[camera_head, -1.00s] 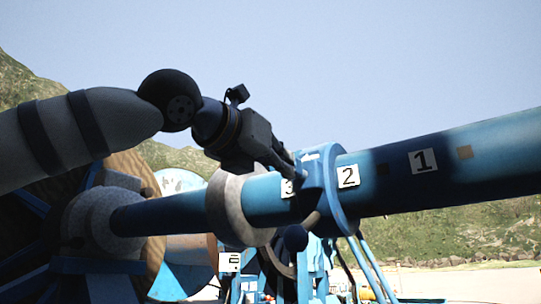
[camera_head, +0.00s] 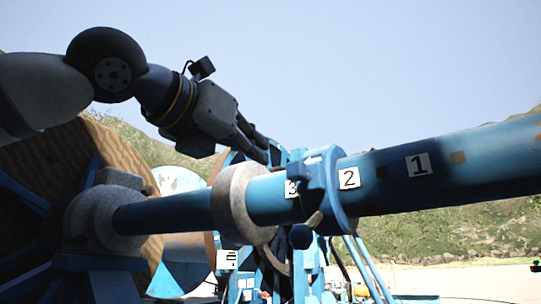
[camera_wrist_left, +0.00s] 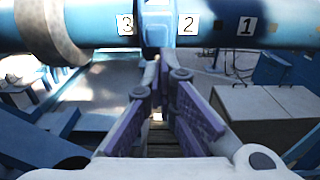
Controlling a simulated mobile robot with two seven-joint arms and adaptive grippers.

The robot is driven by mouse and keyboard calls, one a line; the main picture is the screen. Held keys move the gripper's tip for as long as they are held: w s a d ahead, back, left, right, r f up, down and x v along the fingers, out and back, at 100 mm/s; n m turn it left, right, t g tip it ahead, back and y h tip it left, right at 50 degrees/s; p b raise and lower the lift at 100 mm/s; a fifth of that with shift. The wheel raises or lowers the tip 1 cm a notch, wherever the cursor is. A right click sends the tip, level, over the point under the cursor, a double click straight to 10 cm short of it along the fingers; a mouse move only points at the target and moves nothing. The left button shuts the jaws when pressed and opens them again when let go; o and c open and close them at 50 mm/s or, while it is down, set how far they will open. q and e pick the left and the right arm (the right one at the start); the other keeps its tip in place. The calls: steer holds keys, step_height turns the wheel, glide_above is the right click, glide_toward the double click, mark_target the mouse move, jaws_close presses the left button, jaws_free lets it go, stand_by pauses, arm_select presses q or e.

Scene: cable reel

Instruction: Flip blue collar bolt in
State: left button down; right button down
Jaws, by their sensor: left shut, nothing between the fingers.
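The blue collar (camera_head: 338,205) sits around the blue shaft (camera_head: 420,180), between the labels 3 and 2. A dark rounded bolt end (camera_head: 300,237) hangs at the collar's lower side, with a short pale rod beside it. My left gripper (camera_head: 268,152) is shut and empty, above and to the left of the collar, apart from it. In the left wrist view the collar (camera_wrist_left: 157,22) is just beyond the fingertips (camera_wrist_left: 164,62). The fingers hide part of what lies below the collar there. My right gripper is not in view.
A grey ring (camera_head: 230,203) surrounds the shaft left of the collar. A large wooden-sided reel (camera_head: 125,165) stands at the left. Blue machinery stands below and behind the shaft. Grey boxes (camera_wrist_left: 265,103) show right in the left wrist view. Open sky lies above the shaft.

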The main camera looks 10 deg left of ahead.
arm_select(q)
steer(key=v, duration=0.3)
steer(key=shift+s+a+r, duration=0.1)
steer(key=shift+s, duration=0.25)
